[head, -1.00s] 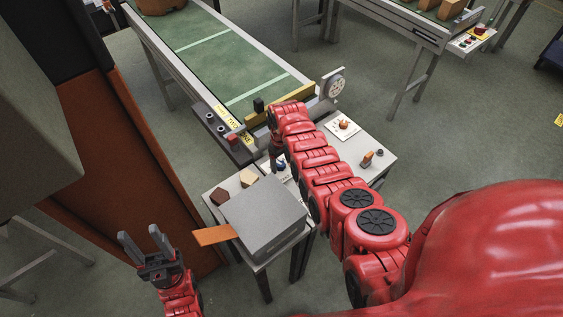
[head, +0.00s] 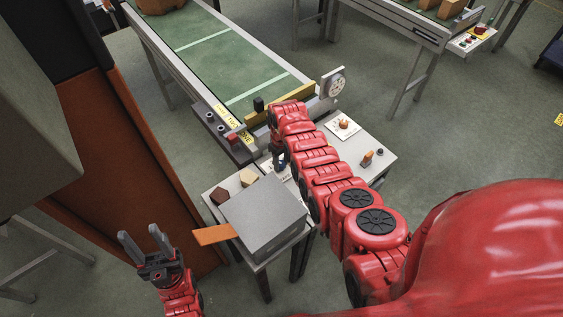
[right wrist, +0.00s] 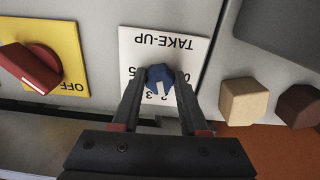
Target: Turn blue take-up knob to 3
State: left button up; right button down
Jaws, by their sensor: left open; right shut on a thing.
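The blue take-up knob (right wrist: 160,78) sits on a white plate (right wrist: 190,45) marked TAKE-UP, which appears upside down in the right wrist view. Its white mark points to the lower part of the dial, near the digits 2 and 3; the exact setting is hard to read. My right gripper (right wrist: 158,92) is shut on the knob, one finger on each side. In the head view the knob (head: 281,162) is a small blue spot, mostly hidden by my right gripper and arm. My left gripper (head: 146,243) is open and empty, at the lower left, away from the panel.
A red switch (right wrist: 35,66) on a yellow plate lies left of the knob in the wrist view. A tan block (right wrist: 243,100) and a brown block (right wrist: 299,105) lie to its right. A grey box (head: 264,215) stands on the table, near the conveyor (head: 215,50).

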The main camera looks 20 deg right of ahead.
jog(key=shift+f, duration=0.1)
jog(key=m+b, duration=0.3)
jog(key=m, duration=0.1)
jog(key=shift+f, duration=0.1)
jog(key=shift+a+m+b, duration=0.1)
jog(key=shift+m+b, duration=1.05)
jog(key=shift+m, duration=0.25)
jog(key=shift+r, duration=0.2)
jog(key=shift+c, duration=2.2)
grip_release()
